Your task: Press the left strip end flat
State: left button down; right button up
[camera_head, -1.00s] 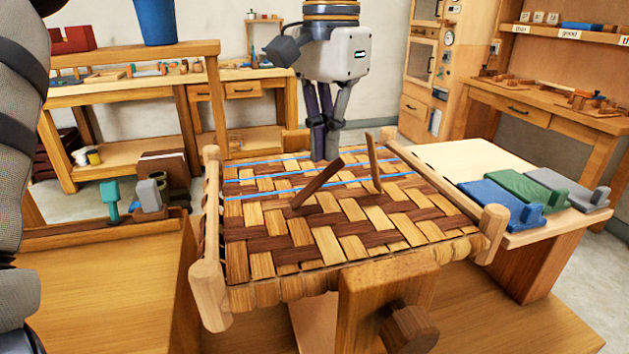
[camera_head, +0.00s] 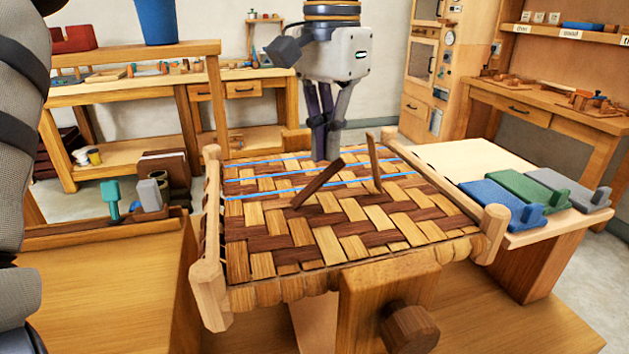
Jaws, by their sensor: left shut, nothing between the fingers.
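The woven bark seat (camera_head: 345,241) sits in a wooden frame, with dark and light strips crossing. Two strip ends stand up from the weave. The left strip end (camera_head: 318,184) is dark and leans up to the right. The right strip end (camera_head: 373,163) is lighter brown and stands nearly upright. My left gripper (camera_head: 326,157) points down over the far part of the seat, shut and empty. Its fingertips are just behind the raised tip of the left strip end; whether they touch it or the weave I cannot tell. My right gripper is out of view.
Blue lines cross the far part of the weave. Blue (camera_head: 500,197), green (camera_head: 528,188) and grey (camera_head: 567,187) tools lie on the side table at right. A teal-headed mallet (camera_head: 110,195) stands in the left tray. Corner posts rise around the seat.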

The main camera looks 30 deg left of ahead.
aim_at(328, 171)
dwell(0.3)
pick_arm(q)
jog(key=shift+f, duration=3.1)
jog(key=shift+r, duration=0.1)
notch_tip(328, 171, up, 8)
jog(key=shift+f, duration=0.1)
